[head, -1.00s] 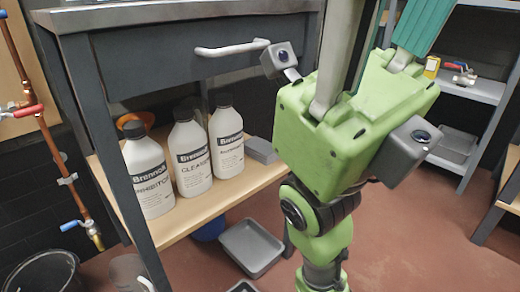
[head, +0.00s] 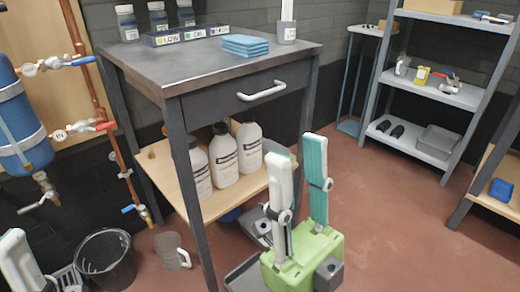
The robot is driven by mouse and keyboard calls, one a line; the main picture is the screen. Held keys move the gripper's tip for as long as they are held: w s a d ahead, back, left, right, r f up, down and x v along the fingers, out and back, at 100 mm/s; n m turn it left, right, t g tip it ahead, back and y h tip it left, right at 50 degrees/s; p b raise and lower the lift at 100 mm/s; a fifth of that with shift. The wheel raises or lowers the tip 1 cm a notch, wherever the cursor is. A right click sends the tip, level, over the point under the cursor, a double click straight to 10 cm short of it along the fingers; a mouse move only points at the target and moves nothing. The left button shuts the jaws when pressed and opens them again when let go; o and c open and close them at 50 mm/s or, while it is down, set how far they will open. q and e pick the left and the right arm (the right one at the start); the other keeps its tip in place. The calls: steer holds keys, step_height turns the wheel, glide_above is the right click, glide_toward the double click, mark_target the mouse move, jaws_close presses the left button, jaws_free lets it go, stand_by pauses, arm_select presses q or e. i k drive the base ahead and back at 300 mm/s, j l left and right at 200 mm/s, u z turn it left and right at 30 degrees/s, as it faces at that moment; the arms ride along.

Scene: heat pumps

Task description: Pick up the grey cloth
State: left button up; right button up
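I cannot make out a grey cloth for certain. A small grey block (head: 276,147) on the wooden lower shelf (head: 165,178) of the workbench is mostly hidden behind my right gripper's finger; whether it is folded cloth I cannot tell. A stack of blue folded cloths (head: 245,46) lies on the bench top. My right gripper (head: 299,150) is low in front of the bench, fingers pointing up, apart and empty. Only a pale part of my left gripper (head: 20,265) shows at the bottom left corner.
White bottles (head: 222,158) stand on the lower shelf. A bench drawer (head: 225,103) has a white handle. A black bucket (head: 105,262) and a clear jug (head: 172,250) stand on the floor at left. Metal shelving (head: 440,95) stands at right, with open red floor before it.

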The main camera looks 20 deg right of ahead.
mark_target(269, 145)
steer(key=l+u, duration=0.5)
steer(key=u, duration=0.2)
steer(key=l+u, duration=0.35)
steer(key=k+l, duration=0.1)
steer(key=l, duration=0.3)
steer(key=l+u, duration=0.15)
steer(key=l, duration=0.25)
steer(key=k+l, duration=0.15)
steer(key=l, duration=0.25)
steer(key=k+l+u, duration=0.1)
steer(key=l, duration=0.3)
steer(key=k+l, duration=0.1)
steer(key=l, duration=0.3)
steer(key=k+l+u, duration=0.15)
steer(key=l, duration=0.25)
steer(key=k+l, duration=0.1)
steer(key=l, duration=0.3)
